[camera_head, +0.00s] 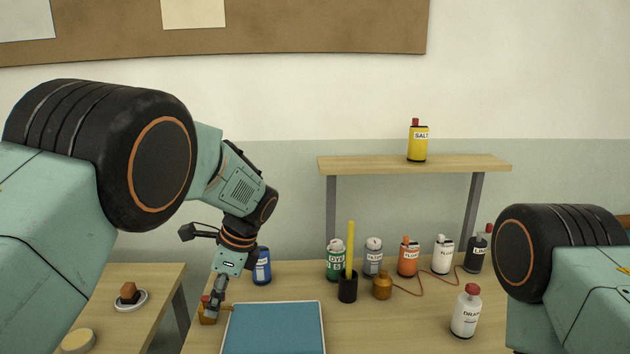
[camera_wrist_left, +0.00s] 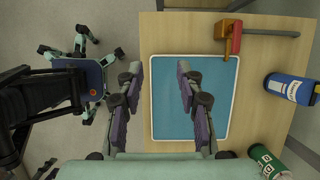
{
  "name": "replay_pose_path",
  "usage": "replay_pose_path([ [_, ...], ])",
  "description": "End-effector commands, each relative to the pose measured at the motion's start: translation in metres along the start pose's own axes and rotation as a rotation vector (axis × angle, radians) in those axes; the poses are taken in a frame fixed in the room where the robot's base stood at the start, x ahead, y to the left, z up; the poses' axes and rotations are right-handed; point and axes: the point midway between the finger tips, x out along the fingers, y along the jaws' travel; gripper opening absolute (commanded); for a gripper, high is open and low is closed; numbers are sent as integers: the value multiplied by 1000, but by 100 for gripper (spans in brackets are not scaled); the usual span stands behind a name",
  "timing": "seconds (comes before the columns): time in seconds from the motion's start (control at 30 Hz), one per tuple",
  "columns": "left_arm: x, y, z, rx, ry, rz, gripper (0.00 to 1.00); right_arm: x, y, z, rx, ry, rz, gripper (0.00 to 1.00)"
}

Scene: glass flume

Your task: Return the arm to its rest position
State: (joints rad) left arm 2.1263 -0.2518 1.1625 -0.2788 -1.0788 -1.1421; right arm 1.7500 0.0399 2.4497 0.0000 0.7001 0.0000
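My left arm comes in from the left in the head view and reaches down toward the left part of the table (camera_head: 400,320). Its gripper (camera_head: 216,296) is near the blue tray's (camera_head: 275,330) left back corner. In the left wrist view, the fingers of the left gripper (camera_wrist_left: 158,75) are spread apart with nothing between them, above the table edge and the blue tray (camera_wrist_left: 200,125). Of my right arm only the upper part shows at the right of the head view; its gripper is out of view.
A red-orange fixture with a grey bar (camera_wrist_left: 228,35) is by the tray. A blue bottle (camera_head: 262,268), green dye can (camera_head: 336,262), black cup (camera_head: 348,288) and several bottles stand on the table. A shelf (camera_head: 415,163) holds a yellow salt container (camera_head: 417,145). A side table (camera_head: 140,280) stands left.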

Motion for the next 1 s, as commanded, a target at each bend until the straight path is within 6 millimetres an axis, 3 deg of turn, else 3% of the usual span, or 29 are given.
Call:
replay_pose_path([
  [0.03, 15, 6, -3, -22, 15, 11, 37, 0, 0, 0, 0, 0, 0, 40],
  [0.27, 73, 29, -18, -143, 90, 31, 37, 0, 0, 0, 0, 0, 0, 40],
  [0.47, 132, 70, -33, -299, 167, 69, 37, 0, 0, 0, 0, 0, 0, 40],
  [0.57, 168, 106, -41, -420, 214, 104, 37, 0, 0, 0, 0, 0, 0, 40],
  [0.73, 221, 186, -52, -694, 288, 175, 37, 0, 0, 0, 0, 0, 0, 40],
  [0.9, 248, 269, -52, -986, 326, 241, 37, 0, 0, 0, 0, 0, 0, 40],
  [1.0, 253, 310, -48, -1141, 331, 270, 37, 0, 0, 0, 0, 0, 0, 40],
])
